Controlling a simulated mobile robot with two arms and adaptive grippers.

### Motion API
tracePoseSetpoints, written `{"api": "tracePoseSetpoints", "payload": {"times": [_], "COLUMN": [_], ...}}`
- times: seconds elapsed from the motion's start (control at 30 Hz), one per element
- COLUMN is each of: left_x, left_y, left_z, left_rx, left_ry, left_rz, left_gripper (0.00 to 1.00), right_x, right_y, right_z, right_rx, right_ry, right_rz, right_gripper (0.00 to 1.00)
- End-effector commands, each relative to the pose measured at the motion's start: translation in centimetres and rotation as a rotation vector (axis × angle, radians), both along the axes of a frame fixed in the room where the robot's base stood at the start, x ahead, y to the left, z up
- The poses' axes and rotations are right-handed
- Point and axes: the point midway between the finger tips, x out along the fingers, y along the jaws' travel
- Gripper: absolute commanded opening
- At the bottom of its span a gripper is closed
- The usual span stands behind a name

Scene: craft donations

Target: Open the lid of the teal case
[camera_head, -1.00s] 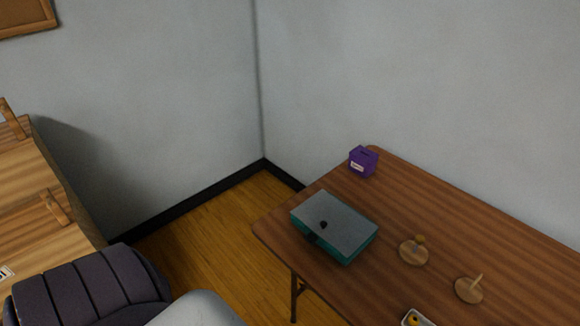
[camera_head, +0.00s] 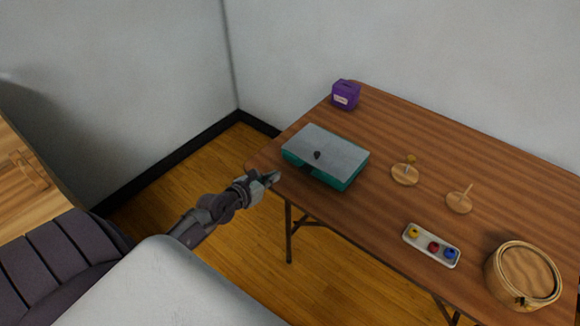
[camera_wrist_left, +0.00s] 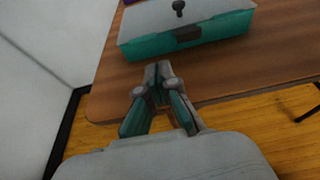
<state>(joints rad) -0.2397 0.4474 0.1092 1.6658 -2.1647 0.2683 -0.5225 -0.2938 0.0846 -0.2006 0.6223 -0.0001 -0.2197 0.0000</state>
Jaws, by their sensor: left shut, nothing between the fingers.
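The teal case (camera_head: 342,181) lies on the left part of the table, with its grey lid (camera_head: 330,147) down and a small dark knob (camera_head: 317,155) on top. It also shows in the left wrist view (camera_wrist_left: 222,29), with a dark latch (camera_wrist_left: 188,35) on its front face. My left gripper (camera_head: 275,177) is shut and empty at the table's left front edge, a short way from the case and not touching it. In the left wrist view its fingertips (camera_wrist_left: 158,70) point towards the case front. My right gripper is not in view.
The wooden table (camera_head: 440,145) also holds a purple box (camera_head: 346,95), two round wooden stands (camera_head: 405,175) with posts, a white tray (camera_head: 432,246) of small coloured pieces and a round wooden container (camera_head: 523,275). The table strip before the case is clear.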

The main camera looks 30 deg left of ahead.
Motion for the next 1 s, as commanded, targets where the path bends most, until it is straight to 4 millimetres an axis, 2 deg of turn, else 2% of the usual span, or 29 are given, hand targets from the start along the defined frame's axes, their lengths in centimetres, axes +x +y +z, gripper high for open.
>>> {"api": "tracePoseSetpoints", "payload": {"times": [0.17, 0.4, 0.6, 0.73, 1.0], "left_x": [1.5, 5.6, 8.4, 9.2, 9.5], "left_y": [0.0, -0.3, -0.5, -0.6, -0.7], "left_z": [-0.2, -1.7, -2.7, -3.0, -3.1], "left_rx": [0.026, 0.025, 0.023, 0.022, 0.021], "left_ry": [-0.006, -0.006, -0.006, -0.005, -0.004], "left_rz": [-0.006, -0.007, -0.006, -0.006, -0.005], "left_gripper": [0.0, 0.0, 0.0, 0.0, 0.0], "right_x": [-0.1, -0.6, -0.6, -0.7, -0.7], "right_y": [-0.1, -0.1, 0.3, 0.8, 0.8], "right_z": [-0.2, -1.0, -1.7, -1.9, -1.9], "right_rx": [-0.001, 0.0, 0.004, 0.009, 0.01], "right_ry": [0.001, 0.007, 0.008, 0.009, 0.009], "right_rz": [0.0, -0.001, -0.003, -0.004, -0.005], "right_gripper": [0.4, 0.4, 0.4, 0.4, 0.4]}}
